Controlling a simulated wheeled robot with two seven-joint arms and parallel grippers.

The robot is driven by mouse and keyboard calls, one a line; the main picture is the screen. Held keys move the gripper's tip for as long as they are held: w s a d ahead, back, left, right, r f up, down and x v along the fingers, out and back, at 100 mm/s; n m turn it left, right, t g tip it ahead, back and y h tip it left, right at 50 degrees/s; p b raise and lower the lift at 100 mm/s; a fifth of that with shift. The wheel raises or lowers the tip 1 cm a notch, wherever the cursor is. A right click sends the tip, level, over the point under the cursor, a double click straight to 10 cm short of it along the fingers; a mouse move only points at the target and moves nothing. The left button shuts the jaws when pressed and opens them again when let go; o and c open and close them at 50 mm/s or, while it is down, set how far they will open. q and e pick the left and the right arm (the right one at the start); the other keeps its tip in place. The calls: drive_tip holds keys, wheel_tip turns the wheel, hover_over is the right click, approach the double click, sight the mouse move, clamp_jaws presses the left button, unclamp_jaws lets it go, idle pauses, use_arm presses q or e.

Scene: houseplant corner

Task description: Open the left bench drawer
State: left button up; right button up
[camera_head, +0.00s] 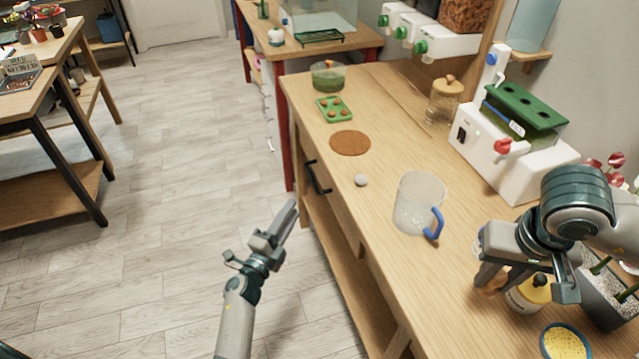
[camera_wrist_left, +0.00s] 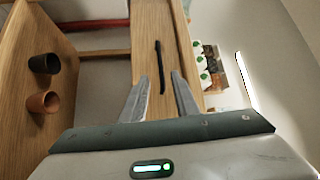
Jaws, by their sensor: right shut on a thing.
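The left bench drawer (camera_head: 338,212) is in the bench's front side, below the top, and appears closed. Its black bar handle (camera_head: 317,178) shows on the front. In the left wrist view the handle (camera_wrist_left: 161,66) lies ahead, between the lines of the fingers. My left gripper (camera_head: 290,212) is open and empty, in front of the drawer, short of the handle; its fingers (camera_wrist_left: 160,92) stand apart in the wrist view. My right gripper (camera_head: 496,284) is over the bench's near right, shut on a small brown thing (camera_head: 489,292), mostly hidden by the fingers.
On the bench top (camera_head: 378,190) stand a clear jug (camera_head: 415,203) with a blue handle, a pale ball (camera_head: 361,180), a brown round mat (camera_head: 350,143) and a green tray (camera_head: 336,108). The floor left of the bench is clear.

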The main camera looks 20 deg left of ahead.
use_arm(q)
drive_tip(key=x, duration=1.1)
drive_tip(key=shift+w, duration=0.2)
clamp_jaws()
